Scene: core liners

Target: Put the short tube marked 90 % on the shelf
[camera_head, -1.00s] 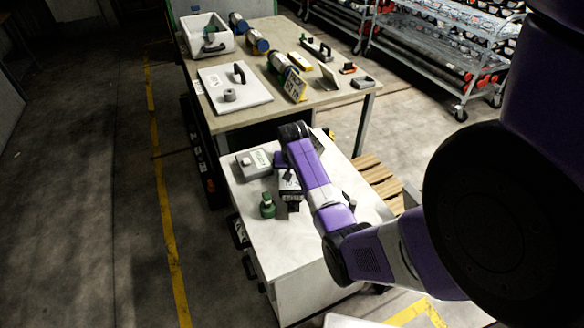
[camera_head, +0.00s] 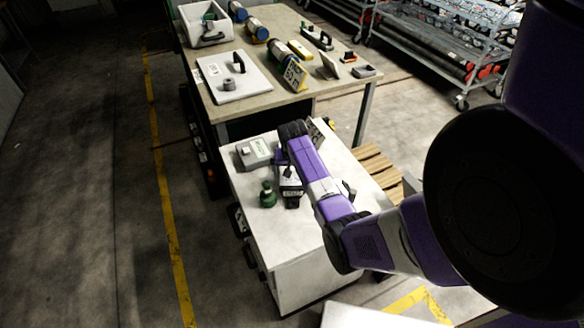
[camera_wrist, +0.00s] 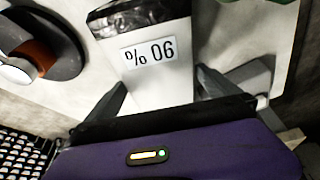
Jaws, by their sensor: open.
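The piece marked 90 % (camera_wrist: 155,75) is light grey with a dark far end, and its label reads upside down in the wrist view. In the head view it appears as a small pale and black piece (camera_head: 291,192) on the white cart top (camera_head: 300,240), partly hidden by my arm. My gripper (camera_wrist: 160,80) is open, with one finger on each side of the piece. I cannot tell whether the fingers touch it. In the head view my gripper (camera_head: 283,166) is mostly hidden. A wheeled metal rack with shelves (camera_head: 440,42) stands at the upper right.
A green bottle-like object (camera_head: 267,195) stands close left of the marked piece. A grey labelled box (camera_head: 255,152) lies behind it. A round dark disc with a knob (camera_wrist: 42,45) is beside it. The rear table (camera_head: 255,103) holds several tubes and tools. The floor at left is clear.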

